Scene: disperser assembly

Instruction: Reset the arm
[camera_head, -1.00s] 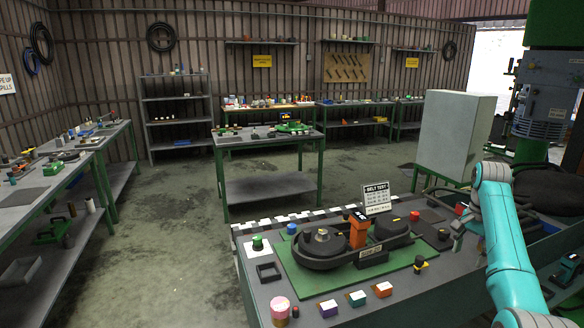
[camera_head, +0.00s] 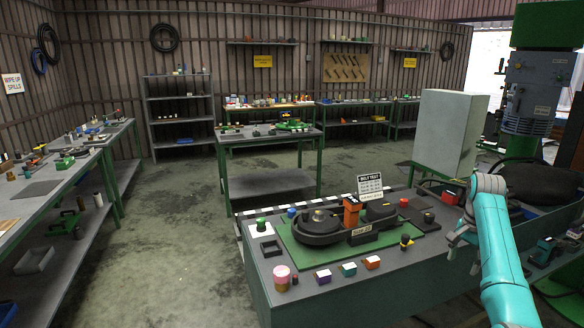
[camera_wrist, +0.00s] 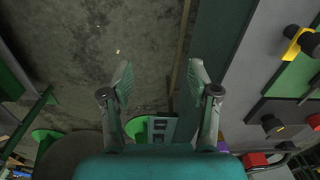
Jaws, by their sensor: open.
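My arm (camera_head: 494,238) is the teal one at the right of the head view, bent with its wrist raised beside the right end of the near workbench. My gripper (camera_wrist: 160,80) is open and empty in the wrist view, with its two fingers spread apart over bare concrete floor. In the head view the gripper (camera_head: 458,241) is small and points down and to the left. The wrist view shows the bench edge (camera_wrist: 228,75) to the right of the fingers. Nothing touches the fingertips.
The near workbench (camera_head: 330,300) holds a belt unit (camera_head: 318,228) on a green mat, a "Belt test" sign (camera_head: 370,186) and several small coloured blocks. A grey cabinet (camera_head: 446,135) stands behind my arm. Another bench (camera_head: 40,190) runs along the left. The floor (camera_head: 160,230) between the benches is clear.

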